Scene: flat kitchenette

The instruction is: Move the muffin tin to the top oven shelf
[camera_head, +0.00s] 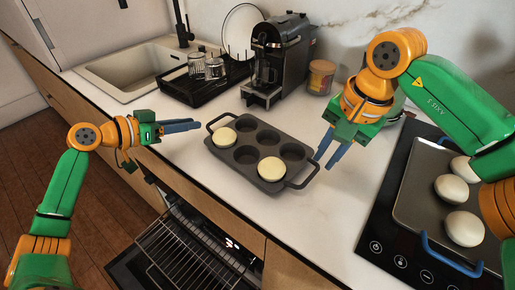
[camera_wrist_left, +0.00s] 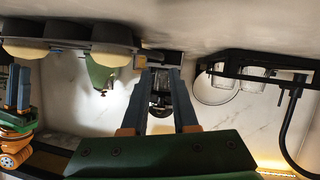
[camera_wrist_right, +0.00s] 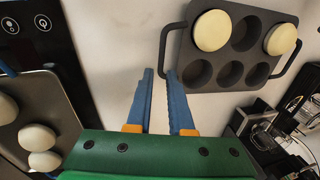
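The dark muffin tin (camera_head: 243,171) lies flat on the white counter, a loop handle at each end. Two of its cups hold pale round tops (camera_head: 223,138) (camera_head: 271,169); the others look empty. My left gripper (camera_head: 198,125) is open and empty, just left of the tin's left handle. My right gripper (camera_head: 323,160) is open and empty, fingers pointing down beside the right handle (camera_head: 304,180); in the right wrist view that handle (camera_wrist_right: 165,48) is just beyond the fingertips. The oven (camera_head: 215,240) is open below the counter, with a wire shelf (camera_head: 180,255) showing.
A cooktop (camera_head: 378,222) with a tray (camera_head: 412,200) of pale round items is at the right. A coffee machine (camera_head: 285,52), jar (camera_head: 320,76), dish rack (camera_head: 180,88) and sink (camera_head: 120,72) line the back. Bare counter lies left of the tin.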

